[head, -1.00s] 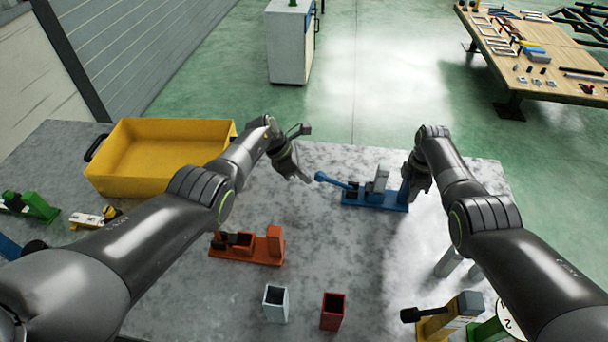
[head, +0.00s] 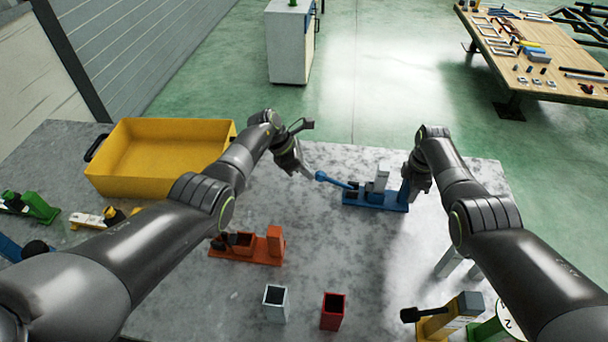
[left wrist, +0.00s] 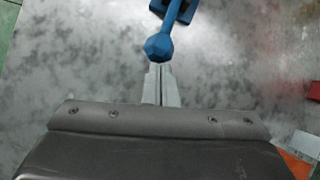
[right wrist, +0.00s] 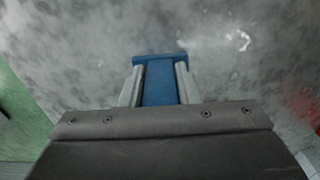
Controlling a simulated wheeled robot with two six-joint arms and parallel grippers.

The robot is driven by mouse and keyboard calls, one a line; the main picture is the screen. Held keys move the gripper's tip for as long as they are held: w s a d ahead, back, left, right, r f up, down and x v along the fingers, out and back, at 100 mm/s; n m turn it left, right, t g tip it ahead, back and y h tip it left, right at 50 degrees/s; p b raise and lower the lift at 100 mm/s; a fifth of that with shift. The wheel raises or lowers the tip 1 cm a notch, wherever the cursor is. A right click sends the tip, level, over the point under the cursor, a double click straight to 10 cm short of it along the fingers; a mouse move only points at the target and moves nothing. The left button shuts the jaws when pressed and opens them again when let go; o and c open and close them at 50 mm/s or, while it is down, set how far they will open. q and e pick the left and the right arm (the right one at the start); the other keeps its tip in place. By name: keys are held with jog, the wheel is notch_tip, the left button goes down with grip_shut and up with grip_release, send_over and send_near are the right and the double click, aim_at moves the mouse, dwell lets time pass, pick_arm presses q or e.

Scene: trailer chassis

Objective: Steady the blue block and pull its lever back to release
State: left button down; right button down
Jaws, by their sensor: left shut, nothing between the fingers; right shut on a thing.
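The blue block (head: 376,201) stands on the grey table, with a grey upright piece on it and a blue lever (head: 335,181) pointing left to a rounded knob. My right gripper (head: 408,190) is shut on the block's right end; the right wrist view shows the blue part (right wrist: 160,82) between both fingers. My left gripper (head: 308,173) is shut and empty, its tips right beside the lever's knob. In the left wrist view the knob (left wrist: 159,47) sits just beyond the closed fingertips (left wrist: 160,70); I cannot tell whether they touch.
A yellow bin (head: 160,158) stands at the back left. An orange block (head: 248,246) sits mid-table, with a white cup (head: 275,304) and a red cup (head: 333,311) in front. A yellow block (head: 450,318) is at front right. The table between is clear.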

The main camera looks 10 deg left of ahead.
pick_arm(q)
jog(key=shift+s+d+r, duration=0.1)
jog(key=shift+d+r, duration=0.6)
jog(key=shift+r, duration=0.25)
jog(key=shift+d+r, duration=0.7)
jog(key=shift+r, duration=0.2)
jog(key=shift+r, duration=0.8)
jog(key=shift+a, duration=0.1)
jog(key=s+a+r, duration=0.1)
jog(key=a+r, duration=0.7)
jog(key=shift+s, duration=0.2)
jog(key=shift+a, duration=0.1)
dwell(0.5)
